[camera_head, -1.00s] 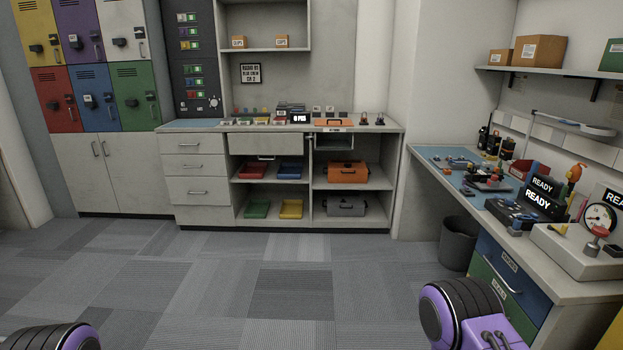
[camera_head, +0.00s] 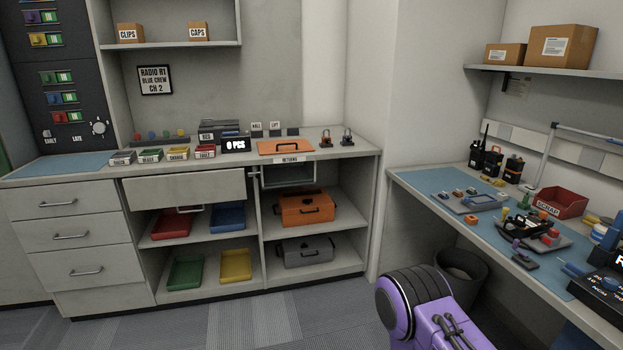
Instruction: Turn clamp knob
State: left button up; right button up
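A dark fixture (camera_head: 530,230) with small coloured parts stands on the blue mat of the right-hand workbench. It may be the clamp, but it is too small to tell which part is its knob. A small purple-topped piece (camera_head: 516,246) stands at its front edge. A purple and black link of my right arm shows at the bottom, in front of the bench. Neither of my grippers is in view.
The right workbench (camera_head: 430,198) also holds a red scrap bin (camera_head: 561,203), a grey tray (camera_head: 470,203) and black radios (camera_head: 494,163). A dark waste bin (camera_head: 462,273) stands below. A back counter (camera_head: 352,156) has drawers and shelves. Carpet (camera_head: 290,318) is clear in front.

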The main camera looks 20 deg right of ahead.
aim_at(554, 232)
jog(key=z, duration=0.4)
jog(key=i, duration=1)
jog(key=z, duration=1.7)
jog(key=i, duration=0.9)
jog(key=z, duration=0.9)
